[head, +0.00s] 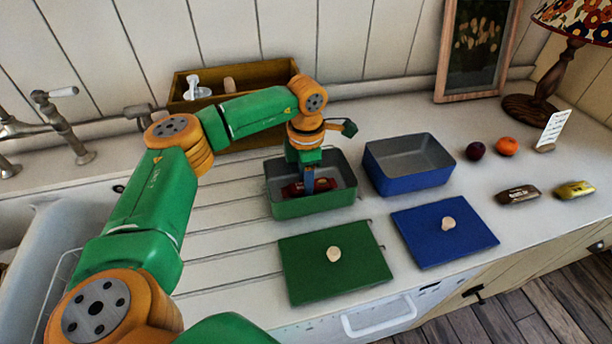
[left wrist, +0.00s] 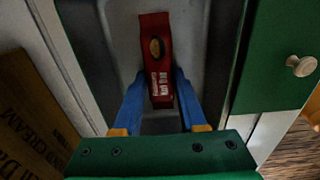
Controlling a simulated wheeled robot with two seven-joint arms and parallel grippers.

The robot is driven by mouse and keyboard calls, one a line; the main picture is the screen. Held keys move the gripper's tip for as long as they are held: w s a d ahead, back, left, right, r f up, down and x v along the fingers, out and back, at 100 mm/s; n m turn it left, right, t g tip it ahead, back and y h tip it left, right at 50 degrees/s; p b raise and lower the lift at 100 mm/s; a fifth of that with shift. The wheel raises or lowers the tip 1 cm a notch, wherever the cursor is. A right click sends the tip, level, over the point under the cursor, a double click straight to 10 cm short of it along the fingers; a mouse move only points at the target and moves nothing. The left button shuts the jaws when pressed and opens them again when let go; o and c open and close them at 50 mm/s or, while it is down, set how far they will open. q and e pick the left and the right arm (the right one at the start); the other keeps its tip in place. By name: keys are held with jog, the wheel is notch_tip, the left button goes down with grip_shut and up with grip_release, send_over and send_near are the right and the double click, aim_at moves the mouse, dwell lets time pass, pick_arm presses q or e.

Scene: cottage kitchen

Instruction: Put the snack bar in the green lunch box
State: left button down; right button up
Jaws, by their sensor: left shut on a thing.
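The green lunch box (head: 315,204) stands open on the counter, grey inside. A red snack bar (head: 325,184) is inside its walls, low down; it also shows in the left wrist view (left wrist: 155,45) as a red wrapper with a yellow oval and pale lettering. My left gripper (head: 308,184) points down into the lunch box, its blue fingers (left wrist: 161,85) shut on the snack bar from both sides. Whether the bar touches the box floor is hard to tell. My right gripper is not in view.
A green lid (head: 300,265) and a blue lid (head: 425,240), each with a knob, lie in front. A blue lunch box (head: 398,182) stands open to the right. Farther right are a plum (head: 475,151), an orange fruit (head: 507,147), a brown bar (head: 518,195) and a yellow bar (head: 574,190).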

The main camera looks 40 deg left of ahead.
pick_arm(q)
jog(key=shift+f, duration=0.15)
jog(key=shift+c, duration=2.3)
grip_release()
notch_tip(320, 180, up, 12)
jog(key=b, duration=0.1)
